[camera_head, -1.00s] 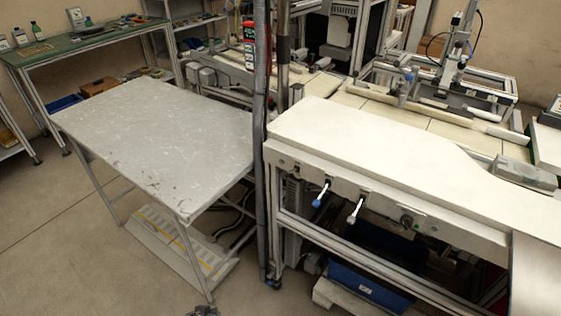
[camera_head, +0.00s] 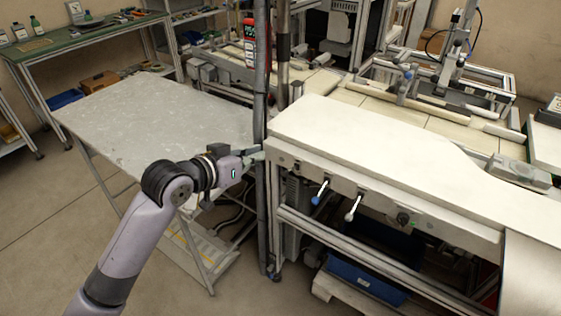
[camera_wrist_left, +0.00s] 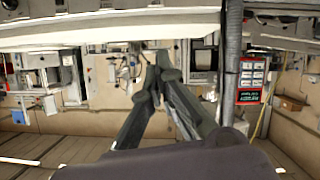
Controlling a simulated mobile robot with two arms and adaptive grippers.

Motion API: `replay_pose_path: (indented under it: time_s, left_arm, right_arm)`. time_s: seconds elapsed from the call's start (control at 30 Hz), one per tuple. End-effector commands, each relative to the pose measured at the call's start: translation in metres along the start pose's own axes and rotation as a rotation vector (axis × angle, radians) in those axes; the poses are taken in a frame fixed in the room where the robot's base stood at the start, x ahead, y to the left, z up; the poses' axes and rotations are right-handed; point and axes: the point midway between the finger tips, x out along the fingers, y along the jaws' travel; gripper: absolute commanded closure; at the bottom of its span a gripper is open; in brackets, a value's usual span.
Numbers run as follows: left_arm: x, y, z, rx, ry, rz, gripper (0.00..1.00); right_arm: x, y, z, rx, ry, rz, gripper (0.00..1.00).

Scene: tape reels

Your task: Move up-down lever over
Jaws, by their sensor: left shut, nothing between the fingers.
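Two levers stick out from the front rail of the white-topped bench (camera_head: 335,131). One has a blue end (camera_head: 317,199); the other is a pale lever (camera_head: 352,209) to its right. Both hang tilted down and to the left. No visible label tells me which one is the up-down lever. My left gripper (camera_head: 257,157) is at the bench's left corner, beside the dark upright post, left of and above the levers, apart from them. In the left wrist view its fingers (camera_wrist_left: 157,66) come together, shut and empty. I cannot make out the levers there. My right gripper is not in view.
A dark upright post (camera_head: 260,200) stands close by my left gripper. A black knob (camera_head: 403,218) is on the rail right of the levers. A grey table (camera_head: 150,120) stands at left. A blue bin (camera_head: 365,280) sits under the bench. Floor before the levers looks clear.

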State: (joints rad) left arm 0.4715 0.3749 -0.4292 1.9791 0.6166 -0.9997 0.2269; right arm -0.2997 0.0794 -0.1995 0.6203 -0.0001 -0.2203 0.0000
Motion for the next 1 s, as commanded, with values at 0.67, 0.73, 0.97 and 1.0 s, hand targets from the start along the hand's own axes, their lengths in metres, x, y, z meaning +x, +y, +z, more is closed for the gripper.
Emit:
replay_pose_path:
  time_s: [0.67, 0.73, 0.97, 1.0]
  left_arm:
    - [0.061, 0.000, -0.001, -0.004, 0.000, -0.001, 1.00]
    - [0.074, 0.000, -0.001, -0.002, 0.000, -0.001, 1.00]
    - [0.104, -0.001, 0.012, -0.003, -0.006, -0.002, 1.00]
    - [0.105, -0.001, 0.018, -0.002, -0.004, -0.002, 1.00]
  right_arm:
    - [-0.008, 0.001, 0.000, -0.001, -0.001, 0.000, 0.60]
    - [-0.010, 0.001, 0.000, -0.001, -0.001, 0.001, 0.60]
    - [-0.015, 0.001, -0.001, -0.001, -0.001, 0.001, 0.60]
    - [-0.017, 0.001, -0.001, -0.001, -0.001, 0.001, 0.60]
